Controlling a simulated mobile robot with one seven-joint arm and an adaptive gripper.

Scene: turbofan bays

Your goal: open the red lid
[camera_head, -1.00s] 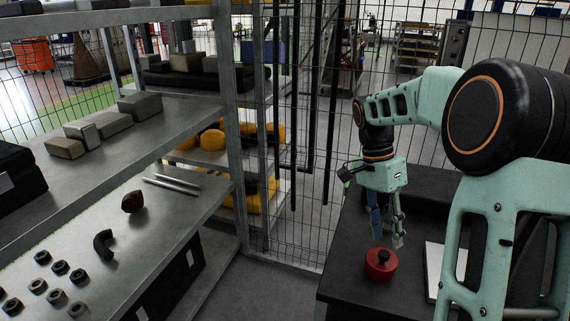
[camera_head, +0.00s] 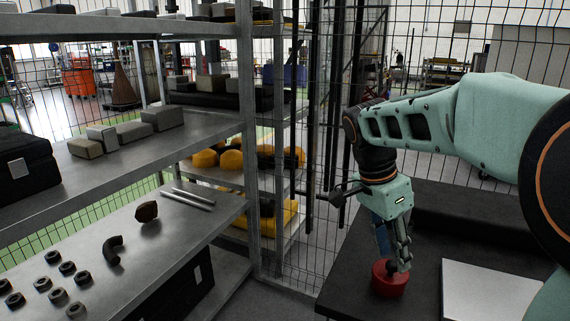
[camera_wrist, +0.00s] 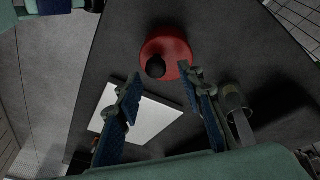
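The red lid (camera_head: 385,286) is a round red piece with a small black knob on top, on the dark bench at the lower right of the head view. In the wrist view the red lid (camera_wrist: 177,45) shows at the top, with its black knob (camera_wrist: 156,67) near its lower edge. My gripper (camera_head: 400,268) is low over the lid in the head view and hides most of the knob. In the wrist view my gripper (camera_wrist: 160,81) is open, its fingertips apart, with the knob just beyond the gap between them. Contact cannot be told.
A flat white panel (camera_head: 490,292) lies on the dark bench (camera_head: 430,225) right of the lid. A wire mesh fence stands behind the bench. Left, a metal shelf (camera_head: 200,225) carries nuts, rods and blocks. The bench around the lid is mostly clear.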

